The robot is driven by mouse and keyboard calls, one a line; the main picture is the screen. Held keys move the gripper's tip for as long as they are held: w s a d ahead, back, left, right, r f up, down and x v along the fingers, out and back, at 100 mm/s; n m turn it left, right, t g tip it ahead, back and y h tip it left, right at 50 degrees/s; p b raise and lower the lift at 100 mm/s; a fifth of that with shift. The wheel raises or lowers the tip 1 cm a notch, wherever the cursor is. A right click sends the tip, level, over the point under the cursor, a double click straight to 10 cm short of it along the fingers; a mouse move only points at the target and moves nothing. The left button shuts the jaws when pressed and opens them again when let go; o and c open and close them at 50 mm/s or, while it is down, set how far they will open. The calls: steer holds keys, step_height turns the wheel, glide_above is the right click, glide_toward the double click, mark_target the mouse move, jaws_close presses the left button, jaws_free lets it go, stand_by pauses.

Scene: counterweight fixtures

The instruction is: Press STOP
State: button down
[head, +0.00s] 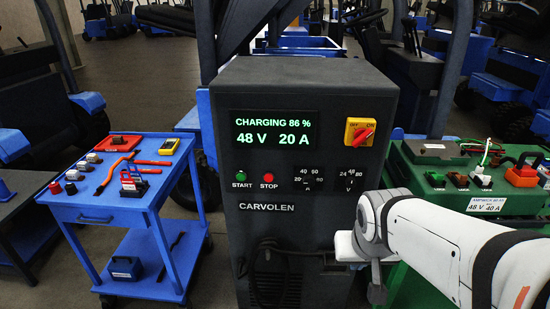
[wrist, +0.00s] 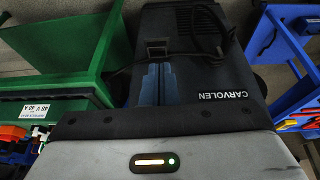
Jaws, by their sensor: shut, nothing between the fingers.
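The red STOP button (head: 267,177) is on the front of the dark CARVOLEN charger (head: 225,240), below its display (head: 268,131) and just right of the green START button (head: 242,176). The display reads CHARGING 86 %, 48 V, 20 A. My gripper (wrist: 158,84) is shut and empty, seen in the wrist view against the lower front of the charger, where the CARVOLEN lettering shows upside down. STOP does not show in the wrist view. In the head view my arm is right of the buttons, in front of the charger's lower right; the fingertips are not clear there.
A red rotary switch (head: 360,131) on a yellow plate and two dials sit right of the buttons. A black cable (head: 268,255) hangs on the charger's lower front.

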mark_target(269, 178)
steer(key=w+a+f+t+y, duration=0.1)
steer(key=w+a+t, duration=0.15)
steer(key=w, duration=0.65)
steer(key=w+a+f+t+y, duration=0.1)
steer(key=w+a+f+t, duration=0.15)
steer(key=w, duration=0.65)
steer(key=w+a+f+t+y, duration=0.1)
steer(key=w+a+y, duration=0.2)
steer(key=a+y, duration=0.2)
steer(key=w+a+f+n+t+y+b, duration=0.1)
steer(key=w+a+y, duration=0.2)
steer(key=a+y, duration=0.2)
steer(key=a, duration=0.3)
steer(key=shift+a+f+n+t, duration=0.3)
steer(key=shift+a+f, duration=0.05)
steer(key=w+p, duration=0.1)
steer(key=w, duration=0.7)
steer(key=shift+w+d, duration=0.15)
steer(key=shift+w, duration=0.2)
steer(key=shift+w, duration=0.15)
